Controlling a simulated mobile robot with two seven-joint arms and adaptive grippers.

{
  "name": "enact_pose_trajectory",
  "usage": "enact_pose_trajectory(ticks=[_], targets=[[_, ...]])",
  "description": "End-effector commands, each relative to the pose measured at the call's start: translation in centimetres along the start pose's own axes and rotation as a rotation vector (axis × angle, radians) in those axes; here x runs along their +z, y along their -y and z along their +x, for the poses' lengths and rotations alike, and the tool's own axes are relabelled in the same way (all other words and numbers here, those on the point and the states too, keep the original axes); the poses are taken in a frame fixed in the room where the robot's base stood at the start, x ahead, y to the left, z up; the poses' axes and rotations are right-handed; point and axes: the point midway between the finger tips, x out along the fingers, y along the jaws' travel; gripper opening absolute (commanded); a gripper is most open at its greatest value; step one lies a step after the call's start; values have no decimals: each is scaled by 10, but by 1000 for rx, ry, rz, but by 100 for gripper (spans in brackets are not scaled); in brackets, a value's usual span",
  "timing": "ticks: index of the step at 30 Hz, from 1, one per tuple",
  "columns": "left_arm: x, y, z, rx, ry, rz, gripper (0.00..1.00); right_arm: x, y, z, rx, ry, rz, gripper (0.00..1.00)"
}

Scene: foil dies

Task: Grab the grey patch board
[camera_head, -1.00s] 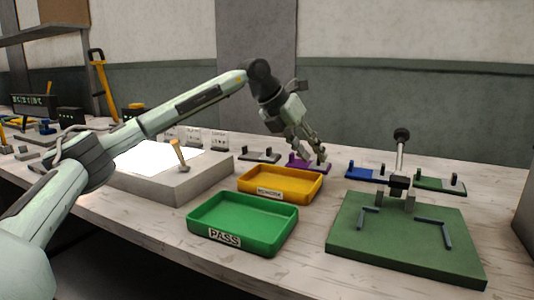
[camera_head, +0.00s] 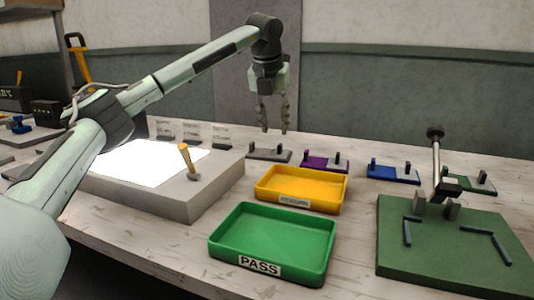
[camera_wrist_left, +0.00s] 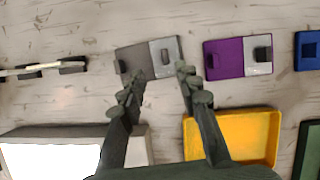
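The grey patch board (camera_head: 262,155) lies on the table behind the yellow tray, left of the purple board. It is a flat plate with a lighter right part and two dark upright pieces. In the left wrist view the grey board (camera_wrist_left: 138,57) lies just beyond the fingertips, mostly left of the midline between them. My left gripper (camera_head: 272,130) is above the board, pointing down, with its fingers apart and nothing between them. It also shows open in the left wrist view (camera_wrist_left: 160,78). My right gripper is not in view.
Purple (camera_head: 322,161), blue (camera_head: 393,172) and green (camera_head: 470,181) boards stand to the right. The yellow tray (camera_head: 263,193) and green PASS tray (camera_head: 214,246) are in front. A light box (camera_head: 175,200) with a yellow-handled tool (camera_head: 184,155) is left; a green fixture base (camera_head: 440,265) is right.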

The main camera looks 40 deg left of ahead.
Motion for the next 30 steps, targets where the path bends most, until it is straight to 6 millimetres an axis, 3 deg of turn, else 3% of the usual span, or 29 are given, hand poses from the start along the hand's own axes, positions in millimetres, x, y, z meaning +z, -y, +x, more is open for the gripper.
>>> enact_pose_trajectory(ticks=[12, 22, 30], targets=[[2, 8, 56, -1, -1, 2, 33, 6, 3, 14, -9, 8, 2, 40], [2, 8, 64, -2, 1, 2, 33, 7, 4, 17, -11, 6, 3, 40], [2, 8, 64, -2, 1, 2, 0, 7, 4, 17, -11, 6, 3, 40]])
